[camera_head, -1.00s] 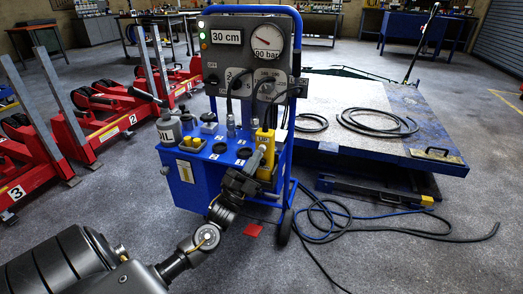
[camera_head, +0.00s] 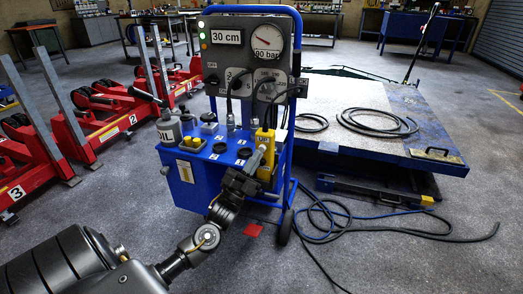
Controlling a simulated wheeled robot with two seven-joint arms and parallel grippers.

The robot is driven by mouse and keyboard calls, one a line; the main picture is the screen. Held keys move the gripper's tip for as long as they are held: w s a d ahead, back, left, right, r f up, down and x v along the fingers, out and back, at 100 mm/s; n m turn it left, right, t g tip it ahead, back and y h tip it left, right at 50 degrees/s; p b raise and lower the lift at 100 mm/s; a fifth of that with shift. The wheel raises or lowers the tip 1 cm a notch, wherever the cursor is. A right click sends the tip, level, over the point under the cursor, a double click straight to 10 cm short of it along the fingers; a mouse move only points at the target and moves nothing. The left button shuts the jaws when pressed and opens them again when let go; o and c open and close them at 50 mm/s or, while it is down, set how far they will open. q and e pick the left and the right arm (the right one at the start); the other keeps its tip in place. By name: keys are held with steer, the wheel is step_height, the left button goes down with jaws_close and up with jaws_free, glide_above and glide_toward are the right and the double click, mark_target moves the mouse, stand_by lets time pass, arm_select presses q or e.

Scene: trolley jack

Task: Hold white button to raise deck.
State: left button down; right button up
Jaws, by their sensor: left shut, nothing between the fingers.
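My left gripper (camera_head: 256,160) is shut at the front of the blue hydraulic cart (camera_head: 192,185). Its fingertips are up against the yellow pendant (camera_head: 267,150) that stands at the cart's right front. The white button is not clearly visible; the fingertips cover part of the pendant's face, and I cannot tell whether they touch it. The cart's grey panel (camera_head: 238,52) shows a "30 cm" display (camera_head: 228,37) and a gauge (camera_head: 267,40) marked 90 bar. The deck (camera_head: 350,118) is a low blue platform behind the cart on the right. My right gripper is not in view.
Black hoses (camera_head: 375,122) lie coiled on the deck. More hoses (camera_head: 340,215) loop over the floor right of the cart. Red wheeled jacks (camera_head: 50,145) stand on the left. A red patch (camera_head: 253,230) lies on the floor.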

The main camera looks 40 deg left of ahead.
arm_select(q)
steer(key=shift+w, duration=0.1)
steer(key=shift+w+a, duration=0.15)
steer(key=shift+w, duration=0.1)
steer(key=shift+w+a, duration=0.2)
steer(key=shift+w, duration=0.35)
stand_by(0.8)
steer(key=shift+s, duration=0.1)
stand_by(0.9)
steer(key=shift+s+d+p, duration=0.35)
steer(key=shift+s+p, duration=0.1)
steer(key=shift+s, duration=0.4)
steer(key=shift+s+d+p, duration=0.3)
steer(key=shift+s+p, duration=0.1)
steer(key=shift+s, duration=0.4)
steer(key=shift+s+d+p, duration=0.25)
steer(key=shift+s+p, duration=0.2)
steer(key=shift+s, duration=0.3)
steer(key=shift+s+d+p, duration=0.3)
steer(key=shift+s+p, duration=0.1)
steer(key=shift+s, duration=0.4)
